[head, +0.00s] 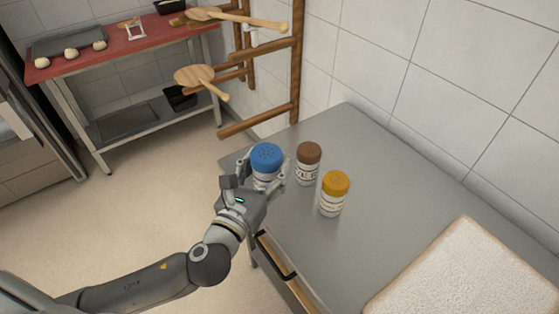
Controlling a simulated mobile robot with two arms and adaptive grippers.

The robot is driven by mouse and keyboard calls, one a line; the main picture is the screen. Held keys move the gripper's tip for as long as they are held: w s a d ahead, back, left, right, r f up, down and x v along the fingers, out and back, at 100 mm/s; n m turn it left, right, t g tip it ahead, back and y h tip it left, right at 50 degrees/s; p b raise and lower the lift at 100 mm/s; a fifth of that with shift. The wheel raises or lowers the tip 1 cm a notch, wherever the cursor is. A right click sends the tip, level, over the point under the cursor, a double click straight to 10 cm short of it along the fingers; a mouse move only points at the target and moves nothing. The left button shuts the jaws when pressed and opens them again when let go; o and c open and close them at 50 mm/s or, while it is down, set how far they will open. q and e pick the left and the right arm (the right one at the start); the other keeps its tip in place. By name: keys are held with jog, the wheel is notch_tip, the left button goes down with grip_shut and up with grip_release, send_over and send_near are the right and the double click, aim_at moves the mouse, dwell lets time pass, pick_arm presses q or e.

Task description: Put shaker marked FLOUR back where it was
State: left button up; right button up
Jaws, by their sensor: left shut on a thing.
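My left gripper (262,181) is shut on a white shaker with a blue perforated cap (266,157). It holds this shaker upright at the far left corner of the grey counter (390,190). The shaker's label is mostly hidden by the fingers, so I cannot read FLOUR on it. I cannot tell if its base touches the counter. A shaker with a brown cap (308,153) stands just to its right. A shaker with a yellow cap (335,184) stands nearer and further right. Their labels are too small to read surely. My right gripper is out of view.
A pale, floury board or slab (470,270) lies at the counter's right. A wooden rack (297,70) with peels (195,76) is on the tiled wall behind. A red-topped table (120,45) with dough balls stands back left. The counter's middle is clear.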

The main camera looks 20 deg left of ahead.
pick_arm(q)
jog(key=w+a+f+m+h+b, duration=0.1)
jog(key=w+b, duration=0.1)
jog(key=w, duration=0.6)
jog(key=w+a+f+h+b, duration=0.1)
jog(key=w, duration=0.7)
jog(key=shift+w+a+f+b, duration=0.35)
jog(key=shift+w+f, duration=0.5)
jog(key=shift+f, duration=0.65)
jog(key=shift+w+a+f+b, duration=0.2)
jog(key=shift+w+f+b, duration=0.45)
jog(key=shift+f, duration=0.8)
jog(key=shift+w+a+f+b, duration=0.25)
jog(key=shift+w+f, duration=0.75)
jog(key=shift+f, duration=0.5)
jog(key=shift+f, duration=0.15)
jog(key=o, duration=1.1)
jog(key=shift+o, duration=0.2)
